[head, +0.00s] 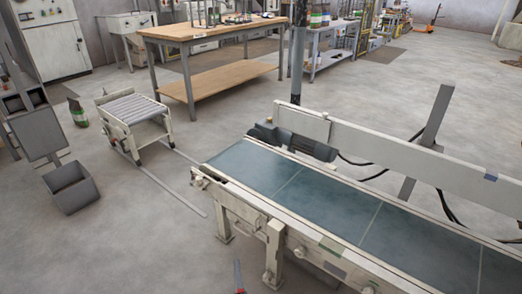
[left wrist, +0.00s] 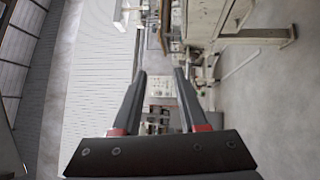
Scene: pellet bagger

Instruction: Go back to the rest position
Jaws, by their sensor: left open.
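My left gripper shows in the left wrist view (left wrist: 160,76) with two dark fingers and red parts at their bases. The fingers are apart with nothing between them. In the head view only a small red and dark tip of my left gripper (head: 239,278) shows at the bottom edge, in front of the conveyor's near side. The conveyor (head: 330,194) has a dark blue-green belt and a pale frame and fills the lower right. My right gripper is in neither view.
A small roller conveyor (head: 133,108) stands at the left, near a grey open bin (head: 72,190). A wooden workbench (head: 215,30) is behind. A grey post (head: 425,135) rises behind the belt. Bare floor (head: 130,245) lies open at lower left.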

